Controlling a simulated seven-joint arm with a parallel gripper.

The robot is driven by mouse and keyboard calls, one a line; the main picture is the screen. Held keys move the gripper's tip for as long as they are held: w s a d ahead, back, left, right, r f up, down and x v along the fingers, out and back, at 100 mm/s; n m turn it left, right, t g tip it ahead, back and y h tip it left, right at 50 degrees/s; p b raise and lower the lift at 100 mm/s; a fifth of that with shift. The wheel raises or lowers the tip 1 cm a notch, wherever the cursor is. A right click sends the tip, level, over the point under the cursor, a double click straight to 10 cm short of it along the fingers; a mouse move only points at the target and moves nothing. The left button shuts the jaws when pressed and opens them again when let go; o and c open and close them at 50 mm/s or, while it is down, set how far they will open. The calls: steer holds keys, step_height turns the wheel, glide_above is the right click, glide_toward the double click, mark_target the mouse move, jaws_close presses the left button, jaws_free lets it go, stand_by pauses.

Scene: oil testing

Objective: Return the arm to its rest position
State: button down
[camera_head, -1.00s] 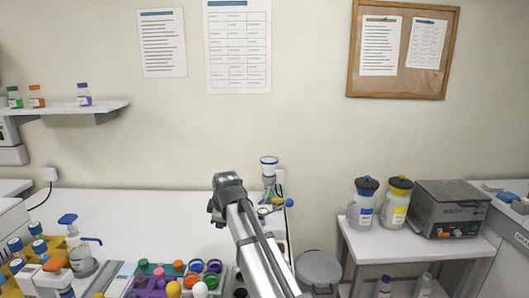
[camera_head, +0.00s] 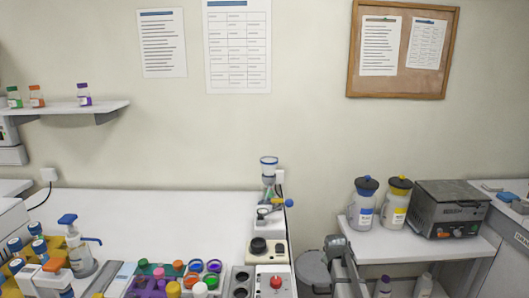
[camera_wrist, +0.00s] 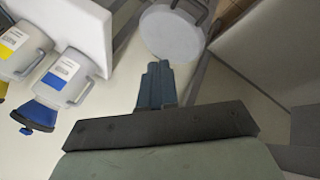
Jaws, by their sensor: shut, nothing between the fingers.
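My gripper (camera_wrist: 157,85) shows in the wrist view with its dark fingers together and nothing between them. It points toward the floor, near a grey round lid (camera_wrist: 172,32). In the head view my arm is at the lower middle right, in the gap between the long white bench (camera_head: 170,215) and the small side table (camera_head: 362,248). There it partly covers the grey lidded bin (camera_head: 313,270).
Jugs with a blue lid (camera_head: 364,204) and a yellow lid (camera_head: 396,203) stand on the side table beside a grey heater box (camera_head: 450,208). A glass filter apparatus (camera_head: 268,180) stands at the bench's right end. Several colored caps crowd the bench's front.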

steer(key=s+a+f+m+g+y, duration=0.1)
steer(key=s+a+f+m+g, duration=0.15)
steer(key=s+f, duration=1)
steer(key=s+a+f+m+g, duration=0.15)
steer(key=s+f+g, duration=0.25)
steer(key=s+f, duration=0.8)
steer(key=s+a+f+m+g, duration=0.1)
steer(key=s+a+f+g, duration=0.1)
steer(key=s, duration=0.8)
steer(key=s+a+f+m+g+y, duration=0.1)
steer(key=s+f, duration=0.4)
steer(key=s, duration=0.6)
steer(key=s+a+f+m+g, duration=0.1)
steer(key=s+f+g, duration=0.3)
steer(key=s, duration=0.6)
steer(key=shift+s+a+f, duration=0.2)
steer(key=shift+s+a, duration=0.15)
steer(key=shift+a, duration=0.45)
